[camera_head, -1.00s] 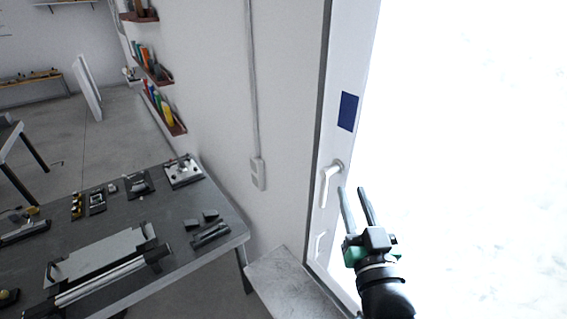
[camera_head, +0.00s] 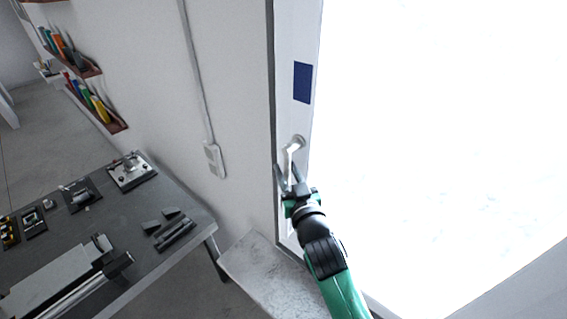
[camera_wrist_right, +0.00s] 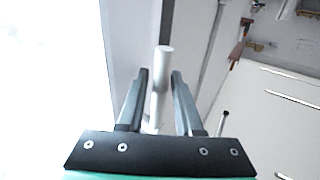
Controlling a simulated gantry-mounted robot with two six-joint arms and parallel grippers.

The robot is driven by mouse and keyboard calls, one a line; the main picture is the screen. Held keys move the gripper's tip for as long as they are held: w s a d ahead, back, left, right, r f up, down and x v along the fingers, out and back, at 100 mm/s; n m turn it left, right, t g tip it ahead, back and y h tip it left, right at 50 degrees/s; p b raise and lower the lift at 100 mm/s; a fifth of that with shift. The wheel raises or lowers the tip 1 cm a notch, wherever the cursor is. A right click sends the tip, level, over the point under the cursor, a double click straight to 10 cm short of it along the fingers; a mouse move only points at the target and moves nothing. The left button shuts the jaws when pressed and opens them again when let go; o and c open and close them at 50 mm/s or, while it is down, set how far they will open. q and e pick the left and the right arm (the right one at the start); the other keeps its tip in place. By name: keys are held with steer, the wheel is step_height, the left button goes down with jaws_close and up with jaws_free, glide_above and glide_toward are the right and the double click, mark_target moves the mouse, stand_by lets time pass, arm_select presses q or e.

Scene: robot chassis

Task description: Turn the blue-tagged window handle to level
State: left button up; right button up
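The window handle (camera_head: 292,150) is a white lever on the window frame, below a dark blue tag (camera_head: 302,82). Its lever hangs down from the pivot, close to vertical. My right gripper (camera_head: 288,166) is at the lever, with a finger on either side. In the right wrist view, the handle (camera_wrist_right: 161,90) stands between the two open fingers (camera_wrist_right: 160,73). A narrow gap shows on its left; contact on the right side cannot be told. The lower part of the lever is partly hidden by the gripper. My left gripper is not in view.
A stone sill (camera_head: 262,268) lies below the window. A grey workbench (camera_head: 185,215) with several tools and parts stands at the left. A wall socket (camera_head: 214,160) with conduit is left of the frame. Bright window glass (camera_head: 430,150) fills the right.

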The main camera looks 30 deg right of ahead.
steer(key=shift+w+d, duration=0.15)
steer(key=shift+w, duration=0.55)
steer(key=shift+w+d, duration=0.1)
steer(key=shift+w, duration=0.55)
jaws_close()
stand_by(0.4)
